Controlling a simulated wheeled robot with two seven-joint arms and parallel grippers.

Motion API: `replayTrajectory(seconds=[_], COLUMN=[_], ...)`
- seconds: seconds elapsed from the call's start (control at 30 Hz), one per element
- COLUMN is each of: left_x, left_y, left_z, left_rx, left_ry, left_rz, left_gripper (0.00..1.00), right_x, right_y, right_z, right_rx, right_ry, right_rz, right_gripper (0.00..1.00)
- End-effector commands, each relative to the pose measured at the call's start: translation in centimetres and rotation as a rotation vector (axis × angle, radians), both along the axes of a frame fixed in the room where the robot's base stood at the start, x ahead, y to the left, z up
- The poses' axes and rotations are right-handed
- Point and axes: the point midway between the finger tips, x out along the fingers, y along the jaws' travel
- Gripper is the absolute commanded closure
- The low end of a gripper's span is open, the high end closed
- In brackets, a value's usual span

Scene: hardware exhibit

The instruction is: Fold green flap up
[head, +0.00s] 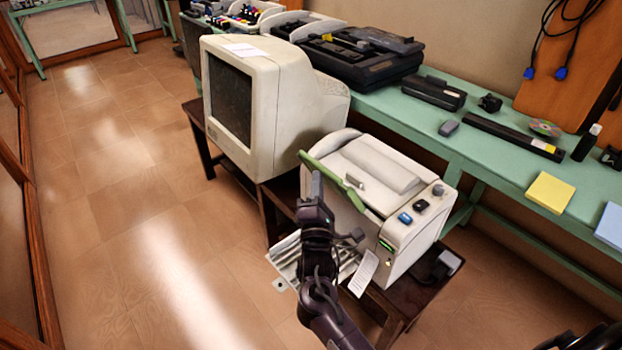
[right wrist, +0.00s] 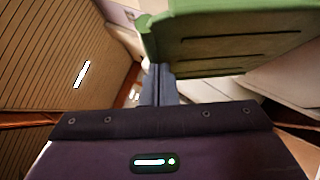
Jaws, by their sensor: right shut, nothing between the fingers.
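The green flap (head: 333,179) is a long narrow panel along the front top edge of the beige printer (head: 405,237). It sticks out from the body, and its exact angle is hard to tell. In the right wrist view the flap (right wrist: 235,40) fills the upper right, showing a face with dark slots. My right gripper (head: 317,184) is in front of the printer, close by the flap. Its fingers (right wrist: 161,82) are shut and empty, with the tips near the flap's left edge; I cannot tell whether they touch. My left gripper is not in view.
The printer stands on a dark low table (head: 436,285), with a slatted tray (head: 290,255) and a paper tag (head: 364,273) at its front. A bulky old monitor (head: 262,105) stands behind. A green bench (head: 400,106) with devices runs along the wall. The floor at left is clear.

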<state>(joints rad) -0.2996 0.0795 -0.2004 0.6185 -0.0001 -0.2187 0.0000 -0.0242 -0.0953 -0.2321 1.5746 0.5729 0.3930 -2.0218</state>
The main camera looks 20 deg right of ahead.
Motion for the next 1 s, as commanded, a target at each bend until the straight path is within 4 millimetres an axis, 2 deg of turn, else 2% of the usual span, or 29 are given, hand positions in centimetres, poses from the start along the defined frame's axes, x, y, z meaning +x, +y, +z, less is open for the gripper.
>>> replayTrajectory(seconds=[0.03, 0.1, 0.3, 0.4, 0.6, 1.0], left_x=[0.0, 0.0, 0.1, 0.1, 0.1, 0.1], left_y=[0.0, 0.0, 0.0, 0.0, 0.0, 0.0], left_z=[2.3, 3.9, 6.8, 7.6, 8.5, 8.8], left_rx=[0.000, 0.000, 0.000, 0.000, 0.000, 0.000], left_ry=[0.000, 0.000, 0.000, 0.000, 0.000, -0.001], left_rz=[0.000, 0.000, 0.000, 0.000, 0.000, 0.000], left_gripper=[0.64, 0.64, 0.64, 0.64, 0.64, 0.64], right_x=[0.2, 0.4, 1.1, 1.4, 1.8, 2.0], right_y=[-0.5, -1.2, -3.1, -3.9, -5.0, -5.7], right_z=[1.7, 2.3, 3.0, 3.2, 3.2, 3.3], right_rx=[0.035, 0.092, 0.235, 0.289, 0.281, 0.280], right_ry=[0.012, 0.034, 0.085, 0.105, 0.102, 0.100], right_rz=[-0.003, -0.003, -0.001, -0.002, -0.001, -0.002], right_gripper=[1.00, 1.00, 1.00, 1.00, 1.00, 1.00])
